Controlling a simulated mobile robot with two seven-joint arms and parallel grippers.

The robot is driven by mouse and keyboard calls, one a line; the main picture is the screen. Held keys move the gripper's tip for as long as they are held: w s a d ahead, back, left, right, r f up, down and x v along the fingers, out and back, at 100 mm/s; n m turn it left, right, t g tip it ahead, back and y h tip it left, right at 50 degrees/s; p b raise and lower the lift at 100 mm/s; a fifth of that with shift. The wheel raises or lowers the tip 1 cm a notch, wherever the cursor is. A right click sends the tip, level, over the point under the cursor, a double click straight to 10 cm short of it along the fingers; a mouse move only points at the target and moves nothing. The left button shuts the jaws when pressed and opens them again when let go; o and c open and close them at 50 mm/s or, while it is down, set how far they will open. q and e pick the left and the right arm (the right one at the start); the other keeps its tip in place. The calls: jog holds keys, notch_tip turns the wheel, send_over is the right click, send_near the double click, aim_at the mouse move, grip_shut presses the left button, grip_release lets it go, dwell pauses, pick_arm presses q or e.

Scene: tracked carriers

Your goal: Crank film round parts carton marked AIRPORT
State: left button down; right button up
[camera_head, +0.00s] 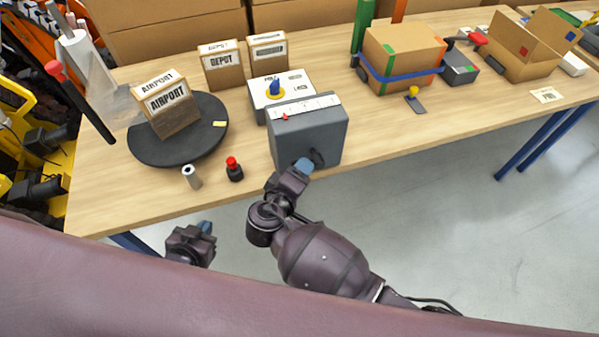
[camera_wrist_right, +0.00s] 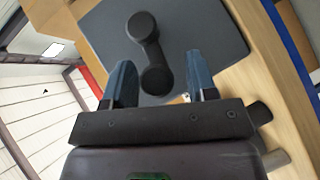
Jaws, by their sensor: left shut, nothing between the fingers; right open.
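The parts carton marked AIRPORT (camera_head: 168,108) stands on a dark round turntable (camera_head: 145,150) at the table's left. A clear film sheet runs from a film roll (camera_head: 78,55) on a post at the left toward the carton. A grey crank box (camera_head: 308,140) stands right of the turntable. Its black crank handle (camera_wrist_right: 150,50) shows in the right wrist view, between and ahead of my right gripper's (camera_wrist_right: 163,88) open blue fingers. In the head view my right gripper (camera_head: 303,166) is at the box's front. My left gripper (camera_head: 206,228) is shut and empty below the table's front edge.
Two DEPOT cartons (camera_head: 222,66) stand behind. A white selector box (camera_head: 296,86) with a blue knob is behind the crank box. A red-capped button (camera_head: 234,168) and a grey cylinder (camera_head: 192,177) stand near the front edge. A strapped carton (camera_head: 402,60) is further right.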

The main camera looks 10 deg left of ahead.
jog(key=v, duration=1)
jog(key=shift+s+r+b, duration=0.15)
jog(key=shift+s+b, duration=0.15)
